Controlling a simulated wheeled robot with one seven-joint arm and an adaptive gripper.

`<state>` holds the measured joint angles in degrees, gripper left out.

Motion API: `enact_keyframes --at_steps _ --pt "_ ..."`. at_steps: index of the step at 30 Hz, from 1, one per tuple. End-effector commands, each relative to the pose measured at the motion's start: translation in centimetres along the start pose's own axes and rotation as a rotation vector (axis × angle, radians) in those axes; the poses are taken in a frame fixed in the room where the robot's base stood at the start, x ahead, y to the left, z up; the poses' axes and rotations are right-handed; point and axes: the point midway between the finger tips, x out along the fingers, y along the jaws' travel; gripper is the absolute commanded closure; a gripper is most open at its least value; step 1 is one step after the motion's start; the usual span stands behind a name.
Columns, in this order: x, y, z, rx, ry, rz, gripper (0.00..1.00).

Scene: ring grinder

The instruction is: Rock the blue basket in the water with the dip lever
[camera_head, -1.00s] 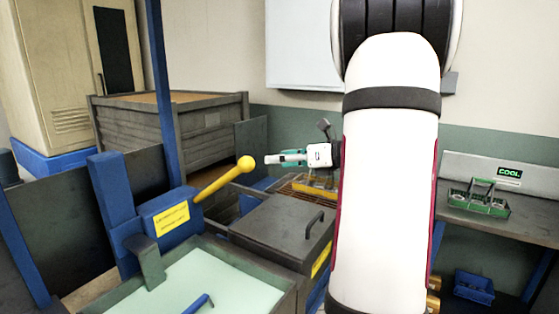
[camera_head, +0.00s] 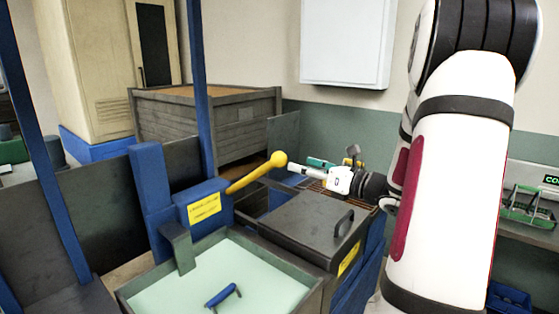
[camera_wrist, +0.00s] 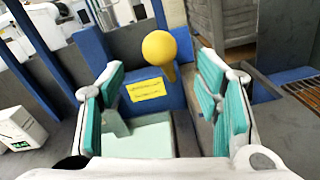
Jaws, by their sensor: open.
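The dip lever (camera_head: 250,175) is a yellow bar with a round knob, rising to the right from a blue housing (camera_head: 203,207) with a yellow label. Its knob also shows in the wrist view (camera_wrist: 159,48), between and beyond my fingers. My gripper (camera_head: 305,166) is open and empty, just right of the knob and apart from it. In the wrist view my teal-padded fingers (camera_wrist: 162,105) stand wide apart. The blue basket (camera_head: 223,296) shows only as a blue handle above the pale green water (camera_head: 200,272) in the tank; its body is hidden.
A dark lidded box (camera_head: 305,228) with a handle stands right of the tank, below my arm. A blue post (camera_head: 200,90) rises behind the lever. A wooden crate (camera_head: 205,125) stands behind. A green carrier (camera_head: 532,208) sits on the right bench.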

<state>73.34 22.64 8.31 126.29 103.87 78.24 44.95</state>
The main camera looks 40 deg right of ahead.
Motion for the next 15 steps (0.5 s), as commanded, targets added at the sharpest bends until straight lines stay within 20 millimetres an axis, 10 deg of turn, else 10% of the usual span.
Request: enact_keyframes --at_steps 15 --pt "8.4 0.1 -0.1 0.001 0.001 0.003 0.42"
